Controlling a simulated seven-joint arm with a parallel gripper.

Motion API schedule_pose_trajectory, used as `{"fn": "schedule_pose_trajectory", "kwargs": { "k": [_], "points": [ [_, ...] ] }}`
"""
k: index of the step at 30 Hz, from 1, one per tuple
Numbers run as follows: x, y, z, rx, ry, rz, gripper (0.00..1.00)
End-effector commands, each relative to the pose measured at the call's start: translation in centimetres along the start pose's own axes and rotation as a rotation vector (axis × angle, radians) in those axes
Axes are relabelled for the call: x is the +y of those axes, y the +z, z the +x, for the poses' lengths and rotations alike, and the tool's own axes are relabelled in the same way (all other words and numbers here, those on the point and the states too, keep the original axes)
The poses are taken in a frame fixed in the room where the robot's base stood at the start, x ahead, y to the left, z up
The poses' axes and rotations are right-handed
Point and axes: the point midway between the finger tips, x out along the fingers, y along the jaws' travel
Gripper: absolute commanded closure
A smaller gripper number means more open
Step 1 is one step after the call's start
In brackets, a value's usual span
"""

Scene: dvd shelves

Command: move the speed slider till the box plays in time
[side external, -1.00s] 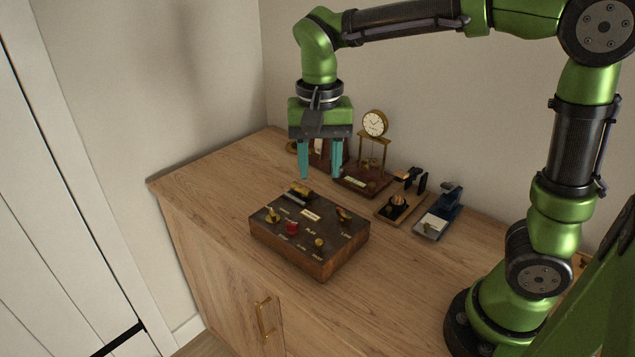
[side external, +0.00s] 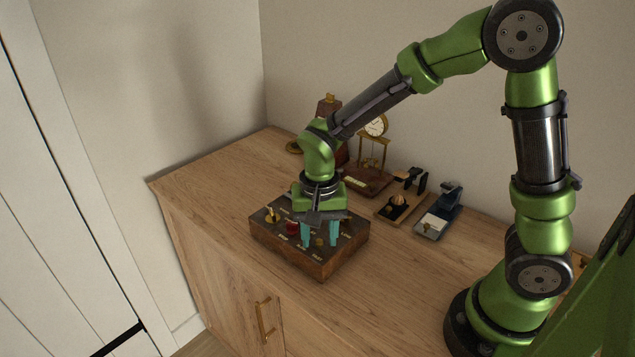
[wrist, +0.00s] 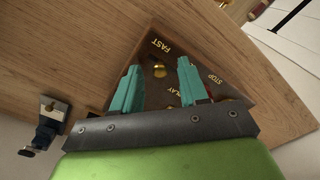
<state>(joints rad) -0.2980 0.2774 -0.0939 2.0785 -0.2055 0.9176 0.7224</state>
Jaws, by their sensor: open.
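The music box (side external: 285,252) is a wooden block with a dark lettered top, standing on the cabinet. My gripper (side external: 320,243) is over the near right part of its top, fingers pointing down and apart. In the wrist view a round brass knob (wrist: 159,70) sits between the teal fingertips (wrist: 159,64), beside the word FAST. I cannot tell whether a finger touches it. The words STOP and PLAY also show there. A red knob (side external: 292,228) and a brass lever (side external: 272,215) stand further left on the top. My gripper hides part of the panel.
Behind the box stand a brass clock (side external: 375,126) on a dark wooden base, a small wooden stand (side external: 398,207) and a blue device (side external: 440,212). A dark pyramid-shaped object (side external: 329,105) is at the back. The cabinet top (side external: 215,172) is clear to the left.

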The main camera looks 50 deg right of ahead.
Motion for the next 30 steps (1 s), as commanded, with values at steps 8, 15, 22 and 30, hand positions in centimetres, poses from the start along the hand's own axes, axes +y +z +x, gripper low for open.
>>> {"fn": "schedule_pose_trajectory", "kwargs": {
  "k": [8,15,22,30],
  "points": [
    [0.01,0.00,0.11,0.000,0.000,0.000,0.58],
    [0.01,0.00,0.09,0.000,0.000,-0.001,0.95],
    [0.00,-0.01,0.07,0.000,0.000,-0.001,1.00],
    [-0.77,-0.78,0.06,0.001,-0.001,-0.001,1.00]
  ]
}}
